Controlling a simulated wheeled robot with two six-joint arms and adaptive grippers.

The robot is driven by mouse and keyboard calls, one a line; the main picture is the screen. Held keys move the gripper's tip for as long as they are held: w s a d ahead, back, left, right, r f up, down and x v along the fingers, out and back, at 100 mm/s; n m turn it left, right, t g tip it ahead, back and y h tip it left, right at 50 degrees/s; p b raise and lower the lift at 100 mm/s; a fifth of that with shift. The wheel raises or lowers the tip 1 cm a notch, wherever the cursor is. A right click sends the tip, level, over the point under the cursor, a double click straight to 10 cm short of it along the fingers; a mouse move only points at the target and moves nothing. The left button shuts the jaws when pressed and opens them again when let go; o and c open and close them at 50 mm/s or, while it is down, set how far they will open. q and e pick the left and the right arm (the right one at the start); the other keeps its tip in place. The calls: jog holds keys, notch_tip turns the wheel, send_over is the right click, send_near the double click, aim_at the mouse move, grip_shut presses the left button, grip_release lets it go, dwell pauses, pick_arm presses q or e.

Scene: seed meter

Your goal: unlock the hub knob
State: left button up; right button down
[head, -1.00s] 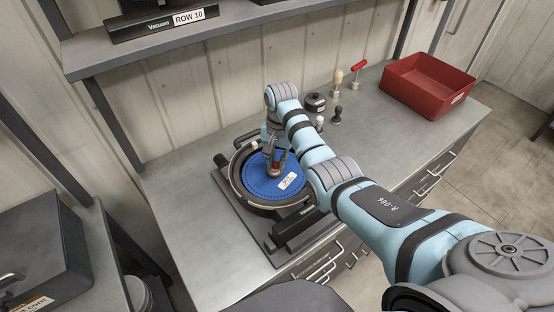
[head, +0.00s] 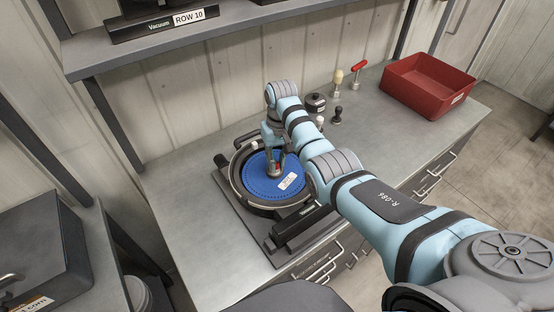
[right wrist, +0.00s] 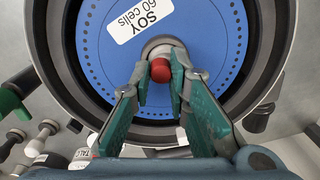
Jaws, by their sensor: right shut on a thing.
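The hub knob (right wrist: 160,70) is a small red cap on a grey metal hub at the middle of the blue seed plate (right wrist: 108,72). The plate carries a white label reading SOY 60 cells and sits inside the dark round meter housing (right wrist: 40,45). In the right wrist view my right gripper (right wrist: 161,76) has its two green fingers closed on either side of the red knob. In the head view the gripper (head: 276,163) points down at the plate's centre and mostly hides the knob. My left gripper is not in view.
The meter stands on a dark base on the grey bench (head: 190,220). A red bin (head: 428,85) is at the back right. A red-handled tool (head: 358,72), a cream-handled tool (head: 337,77) and small dark parts stand behind my arm. The bench left of the meter is clear.

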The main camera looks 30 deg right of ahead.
jog(key=n, duration=0.4)
jog(key=shift+n, duration=0.3)
jog(key=n, duration=0.4)
jog(key=shift+w+n, duration=0.1)
jog(key=shift+n, duration=0.3)
jog(key=c, duration=1.5)
grip_release()
jog(key=shift+r, duration=0.15)
notch_tip(320, 180, up, 7)
jog(key=shift+d+r, duration=0.1)
jog(key=shift+r, duration=0.1)
